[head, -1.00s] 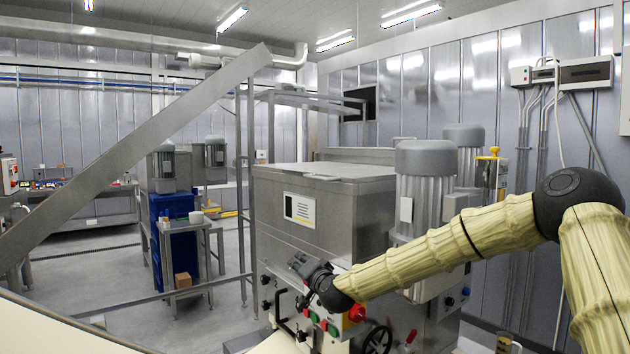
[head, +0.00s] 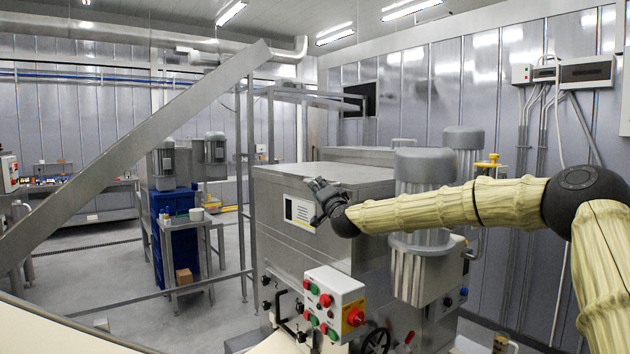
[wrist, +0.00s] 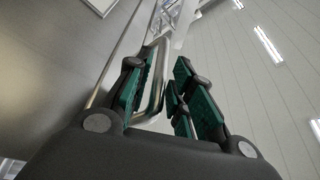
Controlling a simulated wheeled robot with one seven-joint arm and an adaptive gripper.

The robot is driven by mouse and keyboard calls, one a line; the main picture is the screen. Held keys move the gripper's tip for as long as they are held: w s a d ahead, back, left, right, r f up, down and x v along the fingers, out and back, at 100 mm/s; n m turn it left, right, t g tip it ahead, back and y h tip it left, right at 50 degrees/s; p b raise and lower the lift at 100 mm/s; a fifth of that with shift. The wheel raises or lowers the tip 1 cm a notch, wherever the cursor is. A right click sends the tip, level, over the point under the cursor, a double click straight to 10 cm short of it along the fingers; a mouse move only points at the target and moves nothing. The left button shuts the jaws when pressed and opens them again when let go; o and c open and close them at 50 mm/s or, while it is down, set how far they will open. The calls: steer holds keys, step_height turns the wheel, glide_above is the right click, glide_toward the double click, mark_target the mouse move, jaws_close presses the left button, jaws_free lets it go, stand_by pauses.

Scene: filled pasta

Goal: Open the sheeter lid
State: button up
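The sheeter is a grey metal box machine, and its flat lid (head: 285,172) lies closed on top in the head view. My gripper (head: 318,186) is at the lid's front edge, above the label on the front face. In the wrist view my gripper (wrist: 160,78) is open, with green-padded fingers apart. A bent metal bar handle (wrist: 154,98) shows between the fingers, with a visible gap on the right side. I cannot tell whether the left pad touches it. In the head view my gripper hides the handle.
A control box (head: 335,300) with red and green buttons stands below my gripper on the machine's front. A tall grey motor cylinder (head: 424,168) stands right of the lid, close behind my arm. A slanted metal beam (head: 130,145) crosses the left side.

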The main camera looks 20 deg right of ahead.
steer(key=shift+p+x, duration=0.9)
steer(key=shift+x, duration=1.45)
jaws_close()
